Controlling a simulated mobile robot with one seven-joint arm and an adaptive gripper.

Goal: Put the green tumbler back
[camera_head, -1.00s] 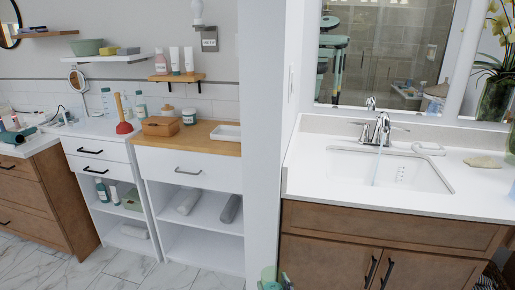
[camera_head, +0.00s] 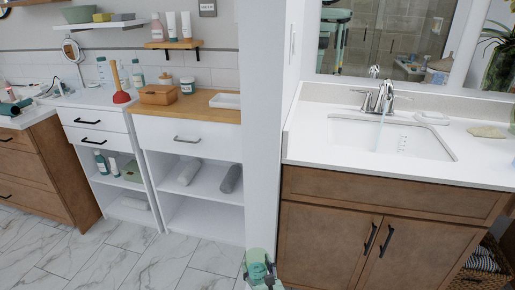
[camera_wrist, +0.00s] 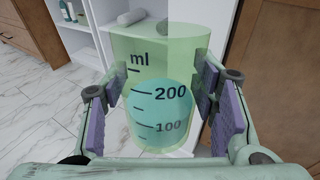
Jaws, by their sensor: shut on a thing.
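The green tumbler (camera_head: 256,258) is at the bottom middle of the head view, in front of the wall end between the two counters. In the wrist view the tumbler (camera_wrist: 150,55) is see-through pale green, upright, with "ml", "200" and "100" marks. A turquoise fill shows in its lower part. My gripper (camera_wrist: 158,100) is shut on it, with a purple pad on each side. The gripper (camera_head: 263,272) also shows at the lower edge of the head view.
A white sink (camera_head: 390,138) with a chrome faucet (camera_head: 384,97) is set in the right counter; a bluish streak hangs below the spout. A wooden-topped cabinet (camera_head: 188,104) at left holds a box, jar and white tray (camera_head: 225,100). Marble floor (camera_head: 130,262) is clear at lower left.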

